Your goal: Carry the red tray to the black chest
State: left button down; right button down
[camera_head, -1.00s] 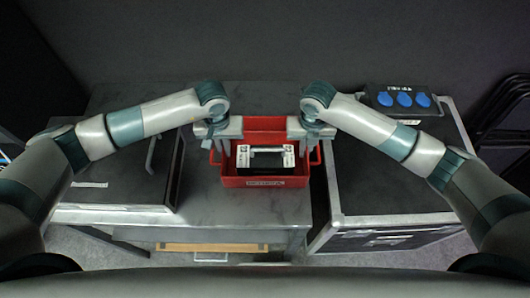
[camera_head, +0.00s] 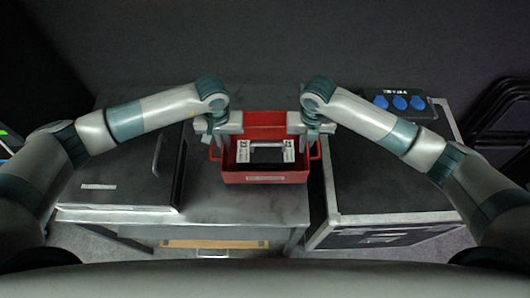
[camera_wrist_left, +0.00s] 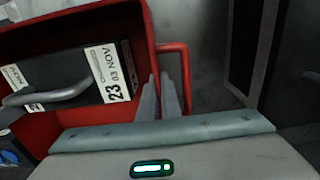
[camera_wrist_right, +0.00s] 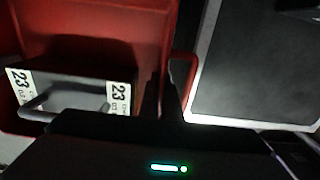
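The red tray (camera_head: 266,177) is in the middle of the head view, upright over the grey table. It carries a dark box (camera_head: 266,156) with white labels and a grey handle. My left gripper (camera_head: 221,150) is at the tray's left side and looks shut on it, next to the red side handle (camera_wrist_left: 186,75). My right gripper (camera_head: 304,150) is at the right side and looks shut on it. In both wrist views the fingertips lie by the tray's wall; the exact contact is partly hidden. The black chest (camera_head: 385,175) stands to the right.
The grey table (camera_head: 240,207) lies under the tray; I cannot tell any gap. A black case (camera_head: 115,190) lies on the left. A black unit with blue sockets (camera_head: 398,102) is at the chest's back. The chest's front top is clear. Dark folded chairs (camera_head: 500,115) stand far right.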

aim_at(404, 176)
jog(key=k, duration=1.5)
